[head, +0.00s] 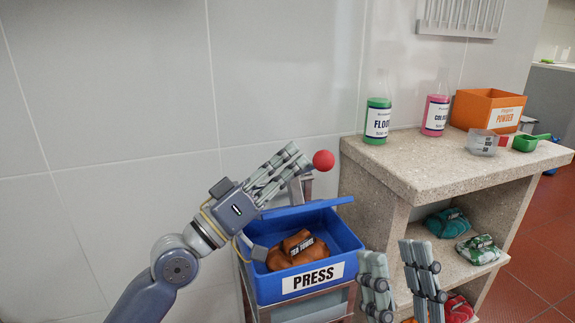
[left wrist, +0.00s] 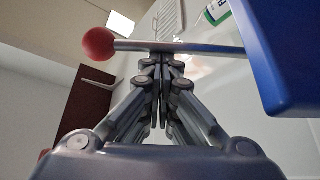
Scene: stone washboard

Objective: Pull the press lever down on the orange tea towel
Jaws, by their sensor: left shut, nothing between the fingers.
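The press is a blue box (head: 345,240) labelled PRESS on a grey metal stand. The orange tea towel (head: 285,248) lies folded inside it, with a dark TEA TOWEL label. The press lever ends in a red ball (head: 323,160), raised above the box at the back. In the left wrist view, the red ball (left wrist: 99,44) sits at the left end of a metal rod (left wrist: 205,48). My left gripper (head: 297,156) is shut and empty, its fingertips close to the rod beside the ball; contact is unclear. My right gripper (head: 393,250) is open and empty at the lower right.
A stone counter (head: 430,165) stands right of the press. It holds a green bottle (head: 377,120), a pink bottle (head: 434,112), an orange powder box (head: 485,110) and a green scoop (head: 528,142). Folded towels (head: 447,223) lie on its shelves. The tiled wall is close behind.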

